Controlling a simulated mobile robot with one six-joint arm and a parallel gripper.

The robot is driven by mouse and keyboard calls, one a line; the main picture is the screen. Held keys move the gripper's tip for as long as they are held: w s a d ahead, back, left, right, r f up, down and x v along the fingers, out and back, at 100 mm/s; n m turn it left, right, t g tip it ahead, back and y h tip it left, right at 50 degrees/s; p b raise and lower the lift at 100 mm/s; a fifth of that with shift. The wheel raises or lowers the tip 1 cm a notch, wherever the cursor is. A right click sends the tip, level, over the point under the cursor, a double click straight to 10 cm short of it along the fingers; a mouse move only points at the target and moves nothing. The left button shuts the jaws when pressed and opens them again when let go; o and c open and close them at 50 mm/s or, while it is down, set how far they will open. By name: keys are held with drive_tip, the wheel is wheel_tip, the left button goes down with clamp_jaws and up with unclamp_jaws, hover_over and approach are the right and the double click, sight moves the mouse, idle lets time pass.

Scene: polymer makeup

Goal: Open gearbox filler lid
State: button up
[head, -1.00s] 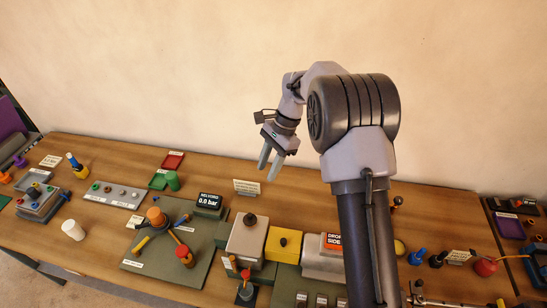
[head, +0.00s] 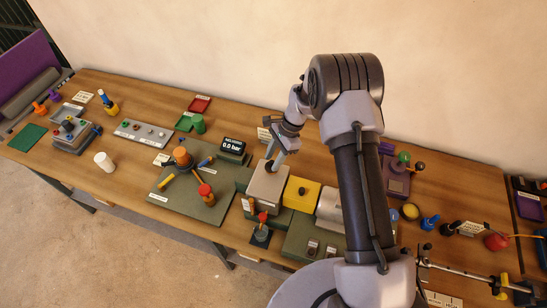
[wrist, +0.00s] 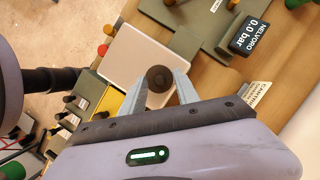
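A pale beige box with a dark round knob on its lid, probably the gearbox, stands near the middle of the bench (head: 266,190). Its top fills the middle of the wrist view (wrist: 128,62). The dark knob shows between my fingers in the wrist view (wrist: 158,77) and at the fingertips in the head view (head: 269,165). My gripper (wrist: 160,80) is open, with one finger on each side of the knob; I cannot tell whether either touches it. In the head view my gripper (head: 275,161) points down over the box. The lid appears closed.
A yellow block with a dark knob (head: 300,195) stands right beside the box. A black display reading 0.0 bar (head: 233,146) and a green-grey plate with orange and red parts (head: 220,205) lie to the left. A red-topped post (head: 262,226) stands in front.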

clamp_jaws()
